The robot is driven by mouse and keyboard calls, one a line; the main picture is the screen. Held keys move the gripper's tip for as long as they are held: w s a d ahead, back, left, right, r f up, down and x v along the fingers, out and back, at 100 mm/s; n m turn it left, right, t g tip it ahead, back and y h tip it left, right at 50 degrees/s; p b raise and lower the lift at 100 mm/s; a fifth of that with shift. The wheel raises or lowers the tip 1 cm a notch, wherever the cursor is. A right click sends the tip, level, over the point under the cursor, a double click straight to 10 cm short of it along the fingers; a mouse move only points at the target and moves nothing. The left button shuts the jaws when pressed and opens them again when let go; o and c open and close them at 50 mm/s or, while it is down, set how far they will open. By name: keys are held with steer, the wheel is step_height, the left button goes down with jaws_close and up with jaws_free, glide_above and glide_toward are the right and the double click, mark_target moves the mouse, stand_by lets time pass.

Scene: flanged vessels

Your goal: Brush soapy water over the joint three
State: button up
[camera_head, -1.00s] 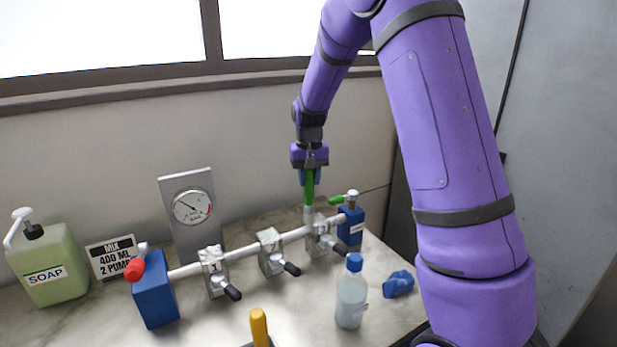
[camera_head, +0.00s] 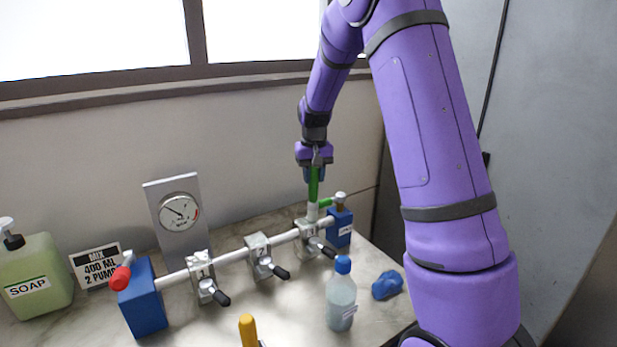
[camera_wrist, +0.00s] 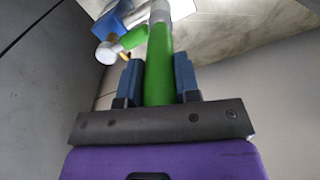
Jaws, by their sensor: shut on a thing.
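My gripper (camera_head: 315,176) is shut on the green handle of a brush (camera_head: 313,190). The brush points down, and its pale head is at the clamp of joint three (camera_head: 308,240), near the right end of the white pipe. Whether the bristles touch the joint is hard to tell. In the wrist view the green brush (camera_wrist: 158,65) stands between the blue fingers, its whitish end at the top edge. Joints one (camera_head: 204,278) and two (camera_head: 261,256) are clamps with black-tipped levers further left on the pipe.
A blue block with a red handle (camera_head: 143,300) ends the pipe at left, another blue block (camera_head: 341,228) at right. A gauge (camera_head: 180,212), soap jug (camera_head: 35,275), mix sign (camera_head: 98,266), blue-capped bottle (camera_head: 341,300), blue cloth-like lump (camera_head: 387,286) and yellow handle (camera_head: 248,330) stand around.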

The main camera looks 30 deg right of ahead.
steer(key=shift+d+r, duration=0.1)
steer(key=shift+d, duration=0.35)
jaws_close()
steer(key=a, duration=0.7)
steer(key=shift+w+d+f, duration=0.1)
steer(key=shift+w+d, duration=0.05)
steer(key=shift+d, duration=1.15)
steer(key=shift+w+d+f, duration=0.1)
steer(key=shift+d, duration=1.2)
steer(key=shift+d+r, duration=0.25)
steer(key=shift+d, duration=0.7)
steer(key=shift+w+a, duration=0.1)
steer(key=shift+a, duration=0.05)
steer(key=a, duration=0.6)
steer(key=shift+a, duration=0.25)
